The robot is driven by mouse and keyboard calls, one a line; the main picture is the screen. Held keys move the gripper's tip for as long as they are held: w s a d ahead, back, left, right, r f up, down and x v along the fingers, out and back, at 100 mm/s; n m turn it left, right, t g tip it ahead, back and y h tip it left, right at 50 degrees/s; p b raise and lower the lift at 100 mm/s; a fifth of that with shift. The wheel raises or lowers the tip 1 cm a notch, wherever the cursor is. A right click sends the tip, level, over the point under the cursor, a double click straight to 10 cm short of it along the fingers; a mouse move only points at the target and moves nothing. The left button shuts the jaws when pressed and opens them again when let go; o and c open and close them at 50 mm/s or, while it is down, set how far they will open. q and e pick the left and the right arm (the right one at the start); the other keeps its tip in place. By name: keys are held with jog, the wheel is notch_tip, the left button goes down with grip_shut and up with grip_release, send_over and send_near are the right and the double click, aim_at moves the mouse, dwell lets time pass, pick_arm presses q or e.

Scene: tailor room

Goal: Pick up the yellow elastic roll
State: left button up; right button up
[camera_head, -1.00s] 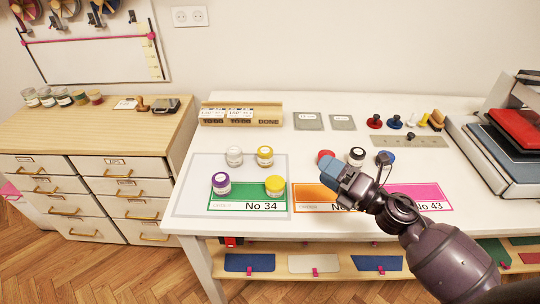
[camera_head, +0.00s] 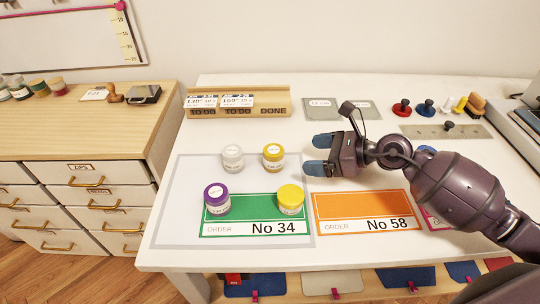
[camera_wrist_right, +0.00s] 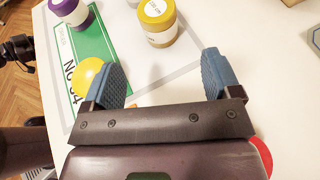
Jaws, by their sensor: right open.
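Two yellowish rolls stand on the white table. A bright yellow roll (camera_head: 290,198) stands on the green No 34 card (camera_head: 247,214), and a mustard-yellow roll with a white label (camera_head: 273,157) stands behind it. My right gripper (camera_head: 320,154) is open and empty, its blue fingers pointing left at the mustard roll with a gap between. In the right wrist view, the mustard roll (camera_wrist_right: 157,24) is beyond the open fingers (camera_wrist_right: 164,72). The bright yellow roll (camera_wrist_right: 88,78) shows partly behind the left finger there. My left gripper is not in view.
A purple-lidded roll (camera_head: 216,200) and a grey-white roll (camera_head: 232,158) stand left of the yellowish ones. An orange No 58 card (camera_head: 366,207) lies to the right. A wooden holder (camera_head: 238,102) stands behind. Part of a red thing (camera_wrist_right: 262,156) shows below the gripper.

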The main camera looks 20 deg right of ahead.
aim_at(277, 154)
jog(key=shift+r+x, duration=0.2)
jog(key=shift+x, duration=2.35)
jog(key=shift+r+x, duration=0.25)
jog(key=shift+x, duration=2.3)
jog(key=shift+w+a, duration=0.1)
jog(key=c, duration=1)
